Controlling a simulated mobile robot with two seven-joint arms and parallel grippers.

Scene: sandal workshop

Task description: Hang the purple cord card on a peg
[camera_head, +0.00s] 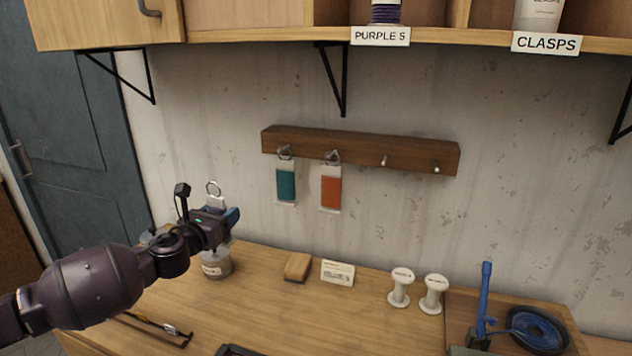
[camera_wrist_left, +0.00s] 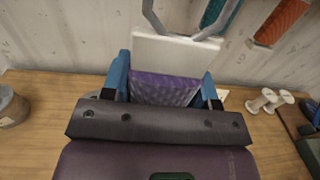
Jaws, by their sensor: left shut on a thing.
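The purple cord card (camera_wrist_left: 165,90) is held between the blue fingers of my left gripper (camera_wrist_left: 165,88) in the left wrist view. It has a white top with a metal ring above it. In the head view my left gripper (camera_head: 222,222) is above the left part of the bench, with the card's white top (camera_head: 216,201) and ring showing over it. The wooden peg rail (camera_head: 365,151) is on the wall to the right of the gripper. A teal card (camera_head: 286,184) and an orange card (camera_head: 331,190) hang on its two left pegs. The two right pegs (camera_head: 385,159) are bare. My right gripper is out of view.
A jar (camera_head: 217,264) stands behind and below the left gripper. A wooden block (camera_head: 297,267), a small label card (camera_head: 338,272) and two white spools (camera_head: 400,288) are on the bench. A blue coil (camera_head: 540,327) lies at the right. A shelf (camera_head: 470,36) overhangs the rail.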

